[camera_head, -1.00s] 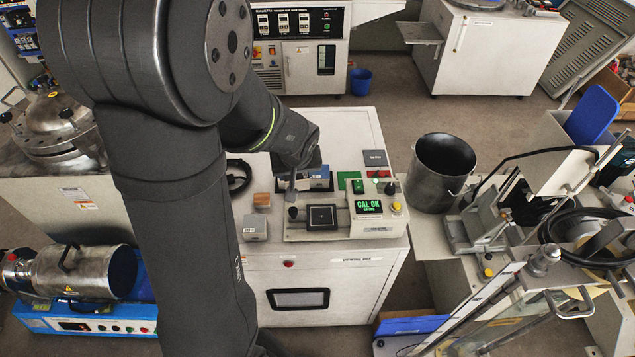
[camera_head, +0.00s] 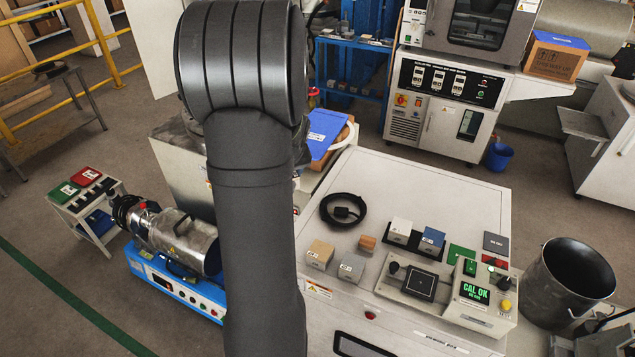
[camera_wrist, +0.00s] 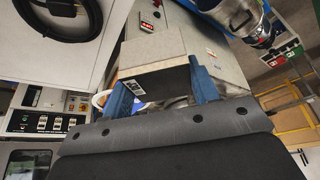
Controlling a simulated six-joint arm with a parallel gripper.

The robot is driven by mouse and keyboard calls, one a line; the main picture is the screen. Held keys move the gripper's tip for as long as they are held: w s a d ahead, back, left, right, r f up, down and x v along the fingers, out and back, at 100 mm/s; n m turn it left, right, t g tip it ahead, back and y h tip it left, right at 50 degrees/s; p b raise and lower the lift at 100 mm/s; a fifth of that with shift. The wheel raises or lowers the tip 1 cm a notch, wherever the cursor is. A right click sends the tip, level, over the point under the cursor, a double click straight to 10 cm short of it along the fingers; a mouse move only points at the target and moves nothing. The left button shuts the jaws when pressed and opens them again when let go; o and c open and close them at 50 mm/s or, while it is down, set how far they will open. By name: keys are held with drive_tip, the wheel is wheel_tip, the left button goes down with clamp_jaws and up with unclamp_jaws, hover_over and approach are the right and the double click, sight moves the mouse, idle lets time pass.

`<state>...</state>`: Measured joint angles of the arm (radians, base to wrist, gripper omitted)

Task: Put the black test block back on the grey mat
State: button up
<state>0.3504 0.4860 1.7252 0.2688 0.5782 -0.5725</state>
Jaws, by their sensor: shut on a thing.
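My gripper (camera_wrist: 162,91) shows in the wrist view, its two blue fingers closed on either side of a block. This is taken as the black test block (camera_wrist: 168,80): the face towards the camera is dark with a small white label, and its upper face looks pale beige in the light. The block is held in the air, clear of the table. In the head view my arm hides the gripper and block. The grey mat (camera_head: 496,242) lies bare at the right back of the white bench, behind the red mat (camera_head: 494,260) and beside the green mat (camera_head: 461,253).
Tan (camera_head: 320,253), grey (camera_head: 352,266), white (camera_head: 401,229) and blue (camera_head: 432,239) blocks stand to the left. A metal pot (camera_head: 570,280) stands right of the bench.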

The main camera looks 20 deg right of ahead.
drive_tip(key=w+a, duration=0.2)
drive_tip(key=a, duration=0.1)
drive_tip(key=shift+w+r+n, duration=0.15)
drive_tip(key=shift+w+n, duration=0.05)
drive_tip(key=shift+n, duration=0.2)
drive_tip(key=s+d+f+m+h, duration=0.1)
drive_tip(key=d+f+m, duration=0.1)
drive_tip(key=d, duration=1.3)
drive_tip(key=s+d+f+m, duration=0.1)
drive_tip(key=d+m, duration=0.1)
drive_tip(key=d, duration=1.3)
drive_tip(key=s+d+f+m+g+h, duration=0.1)
drive_tip(key=s+d+f+m, duration=0.2)
drive_tip(key=s+d, duration=1.2)
drive_tip(key=s+d+f+m+h, duration=0.1)
drive_tip(key=s+d+f+m, duration=0.25)
drive_tip(key=s+d, duration=1.1)
drive_tip(key=shift+n, duration=0.25)
drive_tip(key=shift+s+a+f, duration=0.1)
drive_tip(key=shift+f, duration=1.45)
drive_tip(key=shift+s+f, duration=0.1)
drive_tip(key=shift+f, duration=1.45)
drive_tip(key=shift+f, duration=0.3)
drive_tip(key=o, duration=1.4)
drive_tip(key=shift+a, duration=0.1)
